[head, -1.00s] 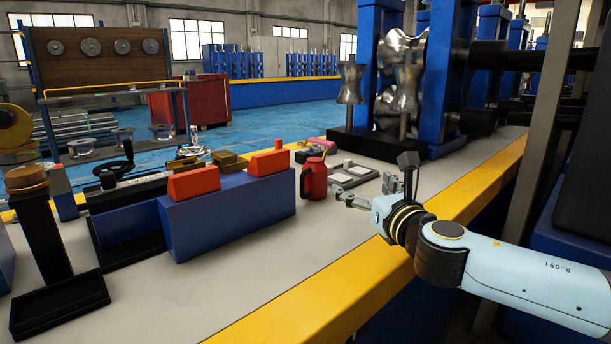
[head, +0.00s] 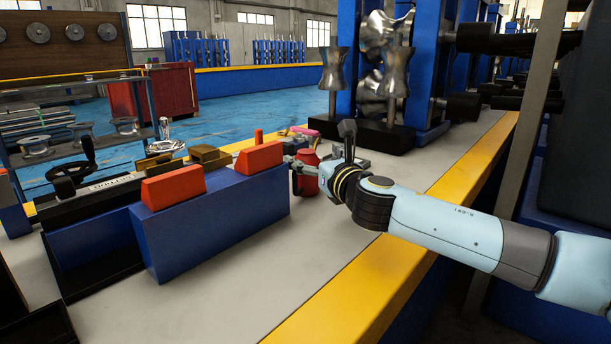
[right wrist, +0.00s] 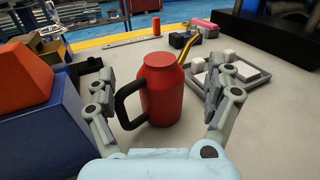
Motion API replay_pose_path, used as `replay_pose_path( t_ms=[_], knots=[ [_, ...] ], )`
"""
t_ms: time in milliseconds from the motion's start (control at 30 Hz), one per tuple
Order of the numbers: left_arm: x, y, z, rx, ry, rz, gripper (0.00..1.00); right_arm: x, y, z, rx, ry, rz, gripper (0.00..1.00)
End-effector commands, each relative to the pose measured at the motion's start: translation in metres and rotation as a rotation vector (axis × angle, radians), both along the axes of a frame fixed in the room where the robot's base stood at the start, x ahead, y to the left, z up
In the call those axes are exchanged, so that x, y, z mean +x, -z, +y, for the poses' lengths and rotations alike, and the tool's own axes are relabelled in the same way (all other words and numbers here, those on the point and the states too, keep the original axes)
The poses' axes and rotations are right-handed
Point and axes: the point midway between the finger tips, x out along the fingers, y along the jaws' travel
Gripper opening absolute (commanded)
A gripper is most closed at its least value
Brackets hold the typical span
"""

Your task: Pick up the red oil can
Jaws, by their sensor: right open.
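The red oil can (right wrist: 163,92) stands upright on the grey bench top in the right wrist view. It has a black handle on its left side and a brass spout at its upper right. My right gripper (right wrist: 158,90) is open, with one finger on each side of the can; the left finger is close to the handle. I cannot tell whether either finger touches. In the head view the can (head: 307,172) is partly hidden by my right gripper (head: 316,165). My left gripper is not in view.
A blue block with orange-red tops (head: 212,228) stands just left of the can. A grey tray with white pieces (right wrist: 233,72) lies to the right in the right wrist view. A pink item (right wrist: 203,24) lies beyond. The front bench top (head: 300,255) is clear.

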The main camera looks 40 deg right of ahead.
Motion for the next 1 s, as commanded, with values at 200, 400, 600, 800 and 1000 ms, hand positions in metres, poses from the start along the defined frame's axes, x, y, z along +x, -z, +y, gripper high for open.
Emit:
replay_pose_path(
  t_ms=[200,400,600,800,1000],
  knots=[
    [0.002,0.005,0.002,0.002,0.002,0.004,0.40,0.033,0.001,-0.012,0.000,0.000,-0.002,0.87],
    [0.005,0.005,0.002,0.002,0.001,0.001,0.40,0.041,0.000,-0.015,0.000,-0.001,0.000,0.87],
    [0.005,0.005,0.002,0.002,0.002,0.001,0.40,0.040,0.000,-0.014,0.000,-0.001,-0.001,0.78],
    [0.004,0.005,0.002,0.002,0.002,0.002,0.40,0.040,0.000,-0.014,0.000,-0.001,-0.001,0.51],
    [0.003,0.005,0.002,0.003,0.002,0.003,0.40,0.040,0.000,-0.014,0.000,-0.001,-0.001,0.25]
  ],
)
